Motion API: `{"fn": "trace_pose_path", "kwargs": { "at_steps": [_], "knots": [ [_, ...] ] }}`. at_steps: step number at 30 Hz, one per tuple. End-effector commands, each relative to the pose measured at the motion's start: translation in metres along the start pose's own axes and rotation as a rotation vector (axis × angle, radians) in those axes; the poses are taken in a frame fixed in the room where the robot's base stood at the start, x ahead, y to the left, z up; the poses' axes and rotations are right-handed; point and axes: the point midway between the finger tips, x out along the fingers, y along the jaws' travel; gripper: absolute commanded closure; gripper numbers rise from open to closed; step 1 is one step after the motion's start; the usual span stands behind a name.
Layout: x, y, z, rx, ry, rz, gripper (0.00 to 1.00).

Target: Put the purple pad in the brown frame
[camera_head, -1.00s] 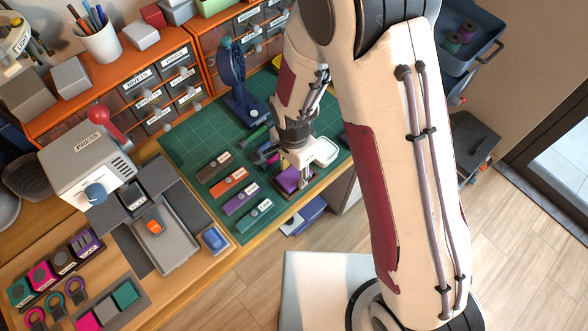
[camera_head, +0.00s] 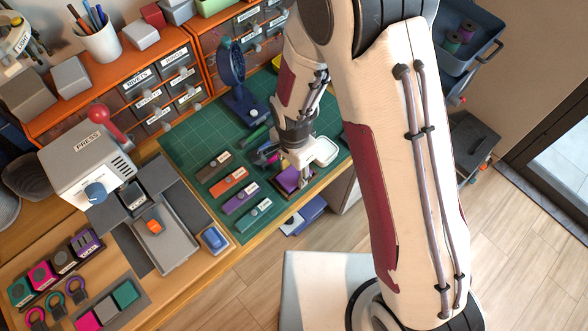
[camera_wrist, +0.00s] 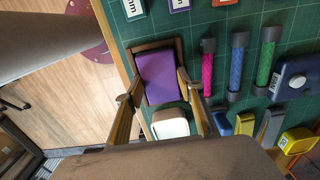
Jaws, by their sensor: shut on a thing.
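The purple pad (camera_wrist: 157,76) is a flat rectangle between my fingers in the wrist view. It also shows under my gripper in the head view (camera_head: 288,180). The brown frame (camera_wrist: 151,46) is a dark rectangular border lying near the mat's edge. Its border shows around the pad's far end and sides in the wrist view. The pad lines up with the frame's opening, but I cannot tell whether it is seated or just above it. My gripper (camera_wrist: 158,92) is shut on the pad, with one finger on each side. The near end of the frame is hidden.
A white dish (camera_head: 325,151) stands close beside my gripper. Pink (camera_wrist: 207,75), blue (camera_wrist: 236,70) and green (camera_wrist: 265,62) cord-like rods lie on the green mat (camera_head: 190,150). Several labelled bars, including an orange one (camera_head: 229,181), lie left of the frame. The table edge is close.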

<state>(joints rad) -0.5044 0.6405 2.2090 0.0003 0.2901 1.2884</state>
Motion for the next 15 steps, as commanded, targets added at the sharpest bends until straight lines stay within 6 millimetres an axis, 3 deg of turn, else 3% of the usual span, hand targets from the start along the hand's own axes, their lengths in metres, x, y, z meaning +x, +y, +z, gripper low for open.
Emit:
{"fn": "trace_pose_path", "kwargs": {
  "at_steps": [3, 4, 6, 15],
  "knots": [
    [0.0048, 0.0011, 0.0004, 0.000, -0.001, 0.002, 0.85],
    [0.0048, 0.0011, 0.0004, 0.000, -0.001, 0.002, 0.60],
    [0.0048, 0.0010, 0.0003, 0.000, -0.001, 0.002, 0.43],
    [0.0035, 0.0011, 0.0003, 0.000, -0.001, 0.002, 0.43]
  ]
}}
